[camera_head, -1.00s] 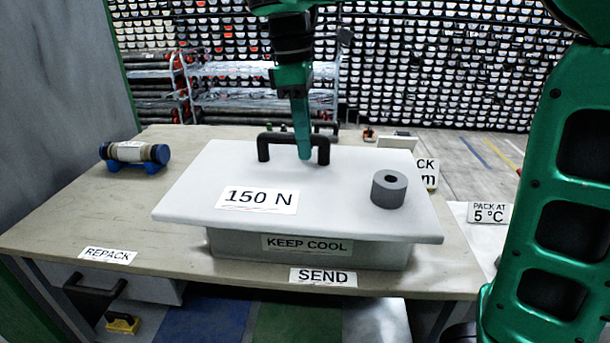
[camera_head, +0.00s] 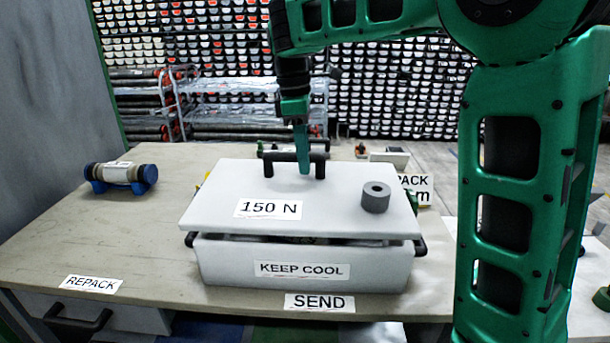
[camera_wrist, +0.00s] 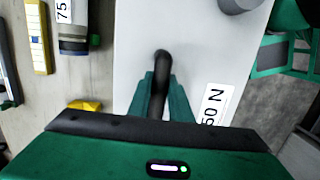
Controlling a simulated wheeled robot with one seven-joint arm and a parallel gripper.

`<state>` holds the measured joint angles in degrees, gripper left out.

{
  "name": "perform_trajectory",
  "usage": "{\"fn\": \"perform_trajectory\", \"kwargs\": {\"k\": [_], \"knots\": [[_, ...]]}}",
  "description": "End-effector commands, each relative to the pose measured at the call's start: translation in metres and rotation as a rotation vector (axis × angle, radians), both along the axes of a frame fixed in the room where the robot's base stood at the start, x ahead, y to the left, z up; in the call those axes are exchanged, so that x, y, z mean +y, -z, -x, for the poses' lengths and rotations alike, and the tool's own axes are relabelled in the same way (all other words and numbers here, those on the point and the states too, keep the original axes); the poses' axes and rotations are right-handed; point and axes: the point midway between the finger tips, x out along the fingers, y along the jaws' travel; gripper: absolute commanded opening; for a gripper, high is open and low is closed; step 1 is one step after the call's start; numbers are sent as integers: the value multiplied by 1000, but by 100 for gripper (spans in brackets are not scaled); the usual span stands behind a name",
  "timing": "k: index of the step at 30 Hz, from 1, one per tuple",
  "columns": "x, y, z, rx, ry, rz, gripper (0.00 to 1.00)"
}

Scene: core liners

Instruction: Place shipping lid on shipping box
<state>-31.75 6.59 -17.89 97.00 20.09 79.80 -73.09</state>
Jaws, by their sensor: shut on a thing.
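The white shipping lid (camera_head: 225,190) carries a "150 N" label and a black bar handle. My gripper (camera_head: 303,172) is shut on that handle; the wrist view also shows the gripper (camera_wrist: 162,95) with the dark handle between its fingers and the lid (camera_wrist: 190,50) beneath. The shipping box (camera_head: 220,262), light grey with a "KEEP COOL" label, stands on the table below the lid. A dark gap shows between the lid's front edge and the box rim, so the lid is slightly above it there. The lid hides most of the box opening.
A grey ring-shaped weight (camera_head: 375,198) sits on the lid's right side. A core sample on blue cradles (camera_head: 121,176) lies at the left of the table (camera_head: 100,235). "REPACK" (camera_head: 92,284) and "SEND" (camera_head: 320,303) labels mark the front edge. The left tabletop is mostly clear.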

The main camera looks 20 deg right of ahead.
Motion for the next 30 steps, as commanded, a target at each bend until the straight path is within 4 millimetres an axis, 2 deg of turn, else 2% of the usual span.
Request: {"fn": "perform_trajectory", "kwargs": {"k": [3, 7, 11, 20, 26, 27, 29, 30], "knots": [[-10, 10, -14, 0, 3, 1, 0], [-14, 15, -22, 0, 1, 0, 0], [-15, 20, -23, 0, 0, 0, 0], [-15, 54, -23, 0, 0, 0, 0], [-14, 56, -23, -1, -1, -1, 0], [-14, 56, -23, -1, -1, 0, 23], [-14, 56, -23, -1, -1, 0, 37], [-14, 56, -23, -1, -1, 0, 37]]}}
